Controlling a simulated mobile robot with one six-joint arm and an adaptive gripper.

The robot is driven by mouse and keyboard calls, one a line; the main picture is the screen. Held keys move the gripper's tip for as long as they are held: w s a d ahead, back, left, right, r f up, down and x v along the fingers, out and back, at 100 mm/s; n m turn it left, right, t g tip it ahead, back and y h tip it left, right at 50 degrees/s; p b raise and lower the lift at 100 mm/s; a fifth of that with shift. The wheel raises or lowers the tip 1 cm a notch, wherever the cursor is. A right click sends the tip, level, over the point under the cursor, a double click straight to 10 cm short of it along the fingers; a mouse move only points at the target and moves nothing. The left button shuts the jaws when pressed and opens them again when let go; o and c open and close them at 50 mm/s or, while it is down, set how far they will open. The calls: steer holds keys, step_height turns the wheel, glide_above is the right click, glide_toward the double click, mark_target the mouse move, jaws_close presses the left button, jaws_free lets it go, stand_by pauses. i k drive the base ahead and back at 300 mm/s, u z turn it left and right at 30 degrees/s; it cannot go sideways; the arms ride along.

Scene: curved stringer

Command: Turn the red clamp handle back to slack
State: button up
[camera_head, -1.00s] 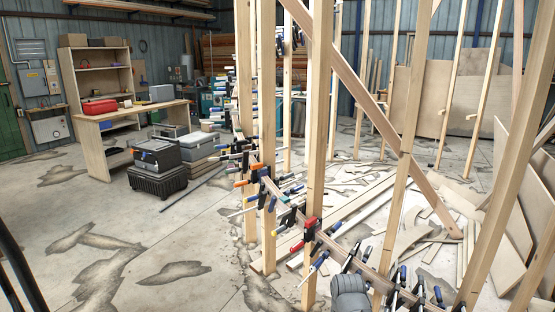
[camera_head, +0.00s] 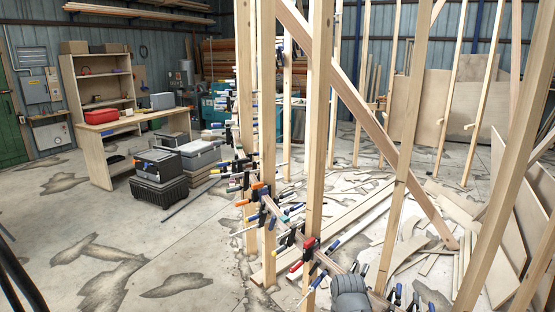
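The red clamp (camera_head: 309,245) sits on the curved wooden stringer (camera_head: 327,258), at the post right of the picture's middle. A red handle (camera_head: 296,266) shows just below and left of its red and black jaw. The angle of the handle and how tight it is are too small to tell. A rounded dark grey part of my arm stands at the bottom, just right of and below the red clamp. No fingertips show, so I cannot see my gripper or whether it touches the clamp.
Several blue, black and orange-handled clamps (camera_head: 258,191) crowd the stringer. Upright posts (camera_head: 318,130) and a diagonal brace (camera_head: 370,125) rise around it. Loose boards (camera_head: 350,218) lie behind. A workbench (camera_head: 100,155) and stacked toolboxes (camera_head: 160,180) stand at left. The left floor is open.

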mark_target(297, 266)
steer(key=k, duration=1.35)
steer(key=z, duration=0.25)
steer(key=i, duration=1.75)
steer(key=u, duration=0.55)
